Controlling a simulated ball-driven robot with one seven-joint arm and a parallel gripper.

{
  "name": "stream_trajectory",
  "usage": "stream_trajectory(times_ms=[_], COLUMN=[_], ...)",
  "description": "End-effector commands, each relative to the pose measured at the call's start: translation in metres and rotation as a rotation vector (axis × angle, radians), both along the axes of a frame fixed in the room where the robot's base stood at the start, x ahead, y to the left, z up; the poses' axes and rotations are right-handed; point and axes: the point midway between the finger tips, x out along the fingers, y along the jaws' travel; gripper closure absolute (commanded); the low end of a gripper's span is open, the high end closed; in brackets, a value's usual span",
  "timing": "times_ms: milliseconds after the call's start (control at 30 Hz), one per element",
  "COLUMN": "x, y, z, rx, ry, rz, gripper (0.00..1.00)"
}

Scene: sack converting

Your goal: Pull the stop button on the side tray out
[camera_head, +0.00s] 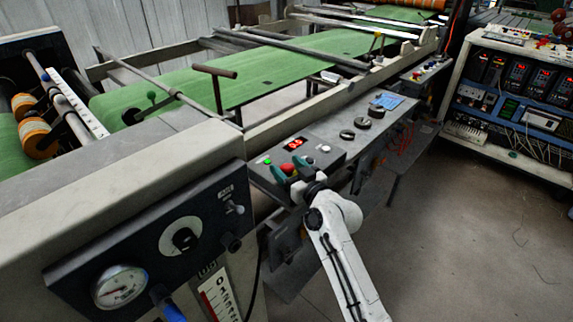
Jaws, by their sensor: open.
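My gripper (287,164) is at the panel, at the end of my white arm that reaches in from the bottom. Its two teal fingers stand apart on either side of the red button, open. I cannot tell whether the fingers touch the button. The button's lower part is hidden by my gripper.
A green light (267,160) and a pale knob (325,149) are on the same panel. Black round items (347,134) and a blue item (387,101) lie further along the tray. A gauge box (150,250) stands at lower left. Open floor (470,230) lies to the right.

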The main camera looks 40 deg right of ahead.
Motion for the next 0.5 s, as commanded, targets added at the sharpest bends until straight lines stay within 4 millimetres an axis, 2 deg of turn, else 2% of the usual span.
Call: stream_trajectory(times_ms=[133,400,500], x=[0.0085,0.0098,0.0097], y=[-0.0013,-0.0015,-0.0015], z=[0.0001,0.0,0.0], rx=[0.0,0.0,0.0], ry=[0.0,0.0,0.0], rz=[0.0,0.001,0.001], gripper=[0.33,0.33,0.41])
